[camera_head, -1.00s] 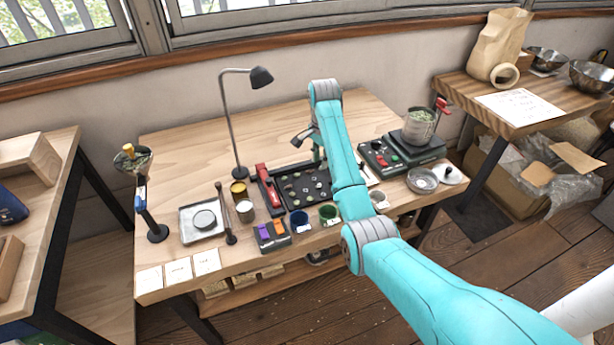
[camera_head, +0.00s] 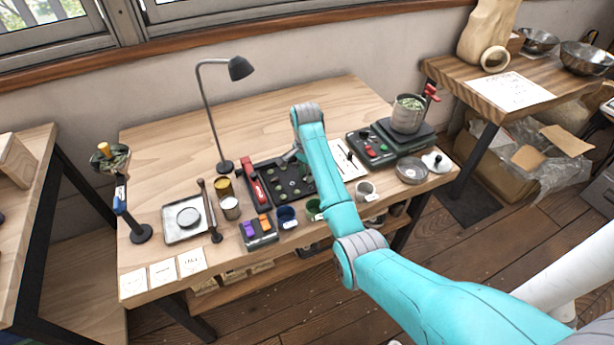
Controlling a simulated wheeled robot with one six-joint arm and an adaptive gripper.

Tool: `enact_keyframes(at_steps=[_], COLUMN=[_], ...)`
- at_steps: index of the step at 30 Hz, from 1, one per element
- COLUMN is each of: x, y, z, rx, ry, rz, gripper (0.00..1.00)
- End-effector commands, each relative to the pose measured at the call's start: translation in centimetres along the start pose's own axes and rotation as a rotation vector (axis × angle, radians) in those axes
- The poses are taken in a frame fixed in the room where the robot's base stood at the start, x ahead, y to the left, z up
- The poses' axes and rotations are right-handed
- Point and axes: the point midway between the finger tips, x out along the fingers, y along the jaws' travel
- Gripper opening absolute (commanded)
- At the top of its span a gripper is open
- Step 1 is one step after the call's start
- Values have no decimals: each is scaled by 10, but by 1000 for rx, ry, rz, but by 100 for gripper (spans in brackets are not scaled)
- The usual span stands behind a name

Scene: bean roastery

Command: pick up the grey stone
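A black sorting tray (camera_head: 271,205) lies near the middle of the workbench with several small greenish and greyish pieces in it. The pieces are too small for me to tell which one is the grey stone. My gripper (camera_head: 291,155) is at the far edge of the tray, small and partly hidden by my turquoise arm. I cannot see whether its fingers are apart or hold anything. My arm also covers the right part of the tray.
Cups (camera_head: 287,217) and a block with coloured pieces (camera_head: 259,236) stand in front. A scale (camera_head: 412,137) with a pot is at right. The bench's back left is clear.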

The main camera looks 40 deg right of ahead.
Motion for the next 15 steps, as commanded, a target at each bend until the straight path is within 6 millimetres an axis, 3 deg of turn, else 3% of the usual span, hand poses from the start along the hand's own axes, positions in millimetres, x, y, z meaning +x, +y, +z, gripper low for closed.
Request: enact_keyframes(at_steps=[3,9,12,15], x=[10,10,10,10], y=[3,3,3,3], z=[4,4,4,4], rx=[0,1,1,1], ry=[0,0,0,0], rz=[0,-1,-1,-1], gripper=[31,31,8,6])
